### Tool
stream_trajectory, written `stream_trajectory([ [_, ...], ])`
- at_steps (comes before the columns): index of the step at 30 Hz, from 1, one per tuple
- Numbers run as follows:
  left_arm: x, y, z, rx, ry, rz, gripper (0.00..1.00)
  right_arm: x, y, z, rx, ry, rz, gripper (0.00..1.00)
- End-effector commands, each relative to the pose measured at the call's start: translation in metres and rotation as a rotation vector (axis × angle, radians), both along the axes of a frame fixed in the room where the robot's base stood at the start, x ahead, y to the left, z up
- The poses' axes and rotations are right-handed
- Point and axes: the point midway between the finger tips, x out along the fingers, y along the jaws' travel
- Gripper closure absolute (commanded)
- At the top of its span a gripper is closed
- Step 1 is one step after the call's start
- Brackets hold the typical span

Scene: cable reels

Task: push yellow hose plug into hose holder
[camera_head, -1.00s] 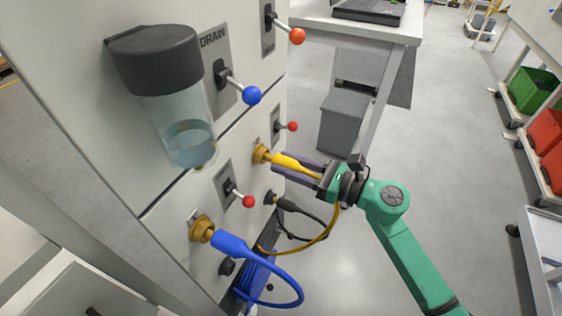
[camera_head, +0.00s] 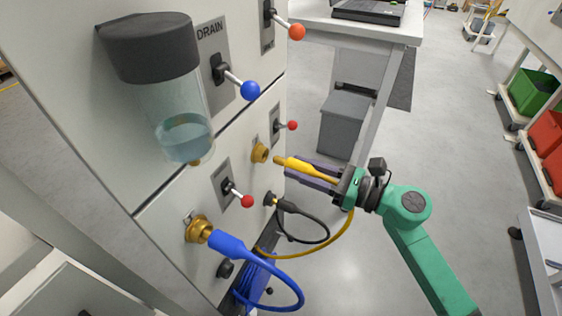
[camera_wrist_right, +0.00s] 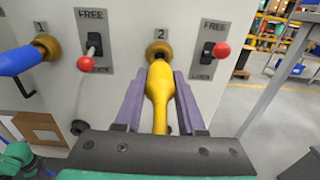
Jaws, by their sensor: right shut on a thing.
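The yellow hose plug (camera_head: 298,165) is in my right gripper (camera_head: 311,172), whose purple-grey fingers are shut on it. The hose holder is a brass socket (camera_head: 260,153) on the white panel. The plug's tip points at this socket, with a small gap between them in the head view. In the right wrist view the yellow plug (camera_wrist_right: 160,88) lies between the fingers, its tip in front of the brass socket (camera_wrist_right: 158,50) under the number 2. The yellow hose (camera_head: 330,238) hangs down from the gripper.
A blue plug (camera_head: 230,243) sits at the lower brass socket (camera_head: 199,229). A black plug (camera_head: 287,205) is at a small port below the yellow one. Red-knobbed levers (camera_head: 246,201) and a blue-knobbed DRAIN lever (camera_head: 249,90) stick out of the panel. Free floor lies to the right.

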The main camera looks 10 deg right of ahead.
Motion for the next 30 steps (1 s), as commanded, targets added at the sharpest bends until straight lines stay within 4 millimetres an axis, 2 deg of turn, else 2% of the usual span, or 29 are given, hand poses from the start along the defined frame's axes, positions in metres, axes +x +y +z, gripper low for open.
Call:
stream_trajectory([
  [16,0.0,0.0,-0.005,0.0,0.0,0.0,1.0,-0.005,-0.006,0.0,0.0,0.0,0.001,1.0],
  [30,0.0,0.0,-0.034,0.0,0.0,-0.001,1.0,-0.03,-0.043,-0.003,0.0,0.0,0.001,1.0],
])
